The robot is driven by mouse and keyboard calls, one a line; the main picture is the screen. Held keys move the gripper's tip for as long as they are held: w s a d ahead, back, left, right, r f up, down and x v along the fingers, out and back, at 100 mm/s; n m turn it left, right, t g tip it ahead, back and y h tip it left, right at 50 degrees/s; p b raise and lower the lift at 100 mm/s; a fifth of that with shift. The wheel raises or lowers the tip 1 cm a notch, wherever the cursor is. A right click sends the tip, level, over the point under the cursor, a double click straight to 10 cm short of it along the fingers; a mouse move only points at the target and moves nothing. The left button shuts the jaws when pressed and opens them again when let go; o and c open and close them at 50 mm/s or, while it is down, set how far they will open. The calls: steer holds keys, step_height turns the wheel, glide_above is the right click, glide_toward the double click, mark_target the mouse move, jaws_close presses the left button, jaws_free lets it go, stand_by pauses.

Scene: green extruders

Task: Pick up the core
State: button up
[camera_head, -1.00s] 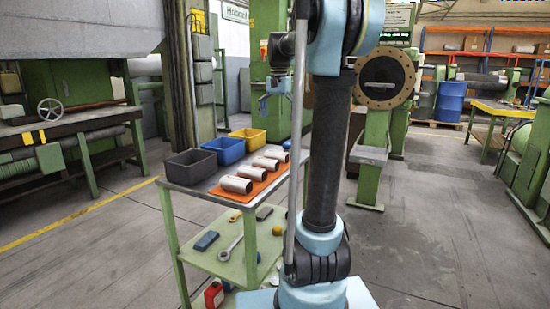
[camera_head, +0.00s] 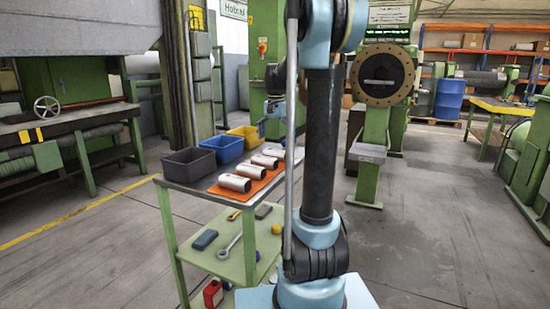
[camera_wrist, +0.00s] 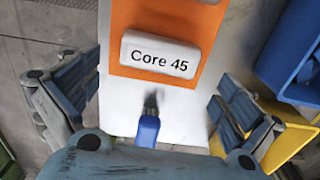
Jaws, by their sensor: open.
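Several pale cylindrical cores (camera_head: 235,183) lie in a row on an orange mat (camera_head: 254,190) on the trolley top. In the wrist view, a core labelled "Core 45" (camera_wrist: 160,56) lies on the orange mat (camera_wrist: 121,18), ahead of my gripper (camera_wrist: 154,92). My gripper's blue fingers are spread wide, with no core between them. In the head view my gripper (camera_head: 271,126) hangs low over the trolley's far end; my arm partly hides this area.
A grey bin (camera_head: 188,165), blue bin (camera_head: 223,149) and yellow bin (camera_head: 246,135) line the trolley's left side. A spanner (camera_head: 230,246) lies on the lower shelf.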

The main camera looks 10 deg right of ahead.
mark_target(275, 150)
steer(key=shift+f, duration=2.95)
steer(key=shift+s, duration=0.1)
steer(key=c, duration=1.3)
